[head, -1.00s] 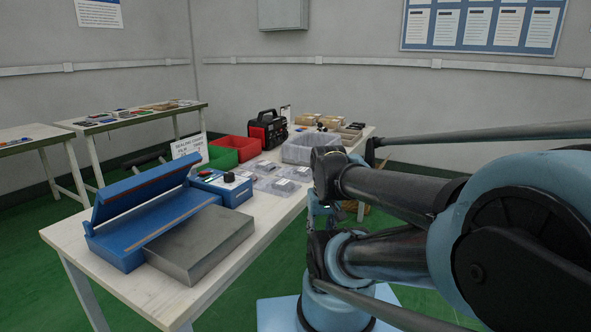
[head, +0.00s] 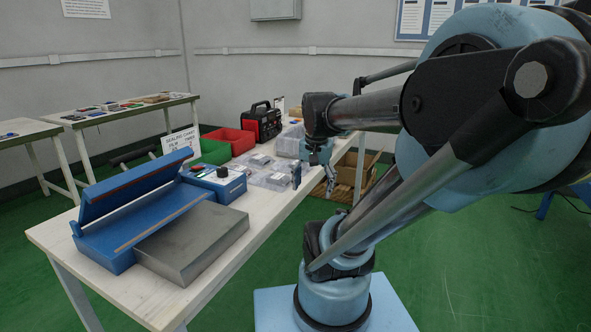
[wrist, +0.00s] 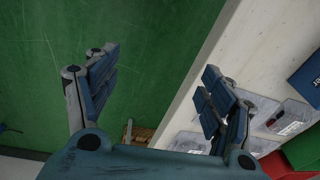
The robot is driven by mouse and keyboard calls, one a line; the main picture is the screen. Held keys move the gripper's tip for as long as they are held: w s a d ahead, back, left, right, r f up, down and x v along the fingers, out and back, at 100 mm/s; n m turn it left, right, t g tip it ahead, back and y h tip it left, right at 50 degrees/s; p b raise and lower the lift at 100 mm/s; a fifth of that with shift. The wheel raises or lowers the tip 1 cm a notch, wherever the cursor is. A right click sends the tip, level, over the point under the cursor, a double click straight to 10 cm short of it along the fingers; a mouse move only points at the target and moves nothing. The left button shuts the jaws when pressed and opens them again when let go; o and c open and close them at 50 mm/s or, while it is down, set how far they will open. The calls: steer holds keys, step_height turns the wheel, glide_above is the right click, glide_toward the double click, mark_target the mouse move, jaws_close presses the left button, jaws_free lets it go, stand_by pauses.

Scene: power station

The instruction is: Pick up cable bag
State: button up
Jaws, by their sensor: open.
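Several clear flat bags or packs with white labels (head: 268,179) lie on the white table in the middle of the head view. Two show at the right of the wrist view (wrist: 289,120); which one is the cable bag I cannot tell. My gripper (head: 314,180) is open and empty, pointing down by the table's near right edge. In the wrist view my gripper (wrist: 155,90) has its fingers wide apart, the left one over green floor and the right one over the table edge, beside the nearest pack and partly covering it.
The white table (head: 215,288) also holds a blue sealing machine (head: 112,245), a grey metal block (head: 190,243), a green bin (head: 214,153), a red bin (head: 232,137) and a black-red power unit (head: 263,122). A wooden crate (head: 355,172) stands beyond the gripper.

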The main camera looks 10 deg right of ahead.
steer(key=w+r+m, duration=1)
steer(key=w, duration=0.5)
step_height(320, 180, up, 3)
steer(key=m+g, duration=0.2)
steer(key=m, duration=0.7)
glide_above(296, 161)
steer(key=s, duration=0.2)
steer(key=f, duration=1.1)
steer(key=shift+a+f, duration=0.25)
steer(key=shift+w+d+f, duration=0.1)
steer(key=shift+f, duration=1.2)
steer(key=shift+w+d+f, duration=0.1)
steer(key=shift+f, duration=1.2)
steer(key=c, duration=1.2)
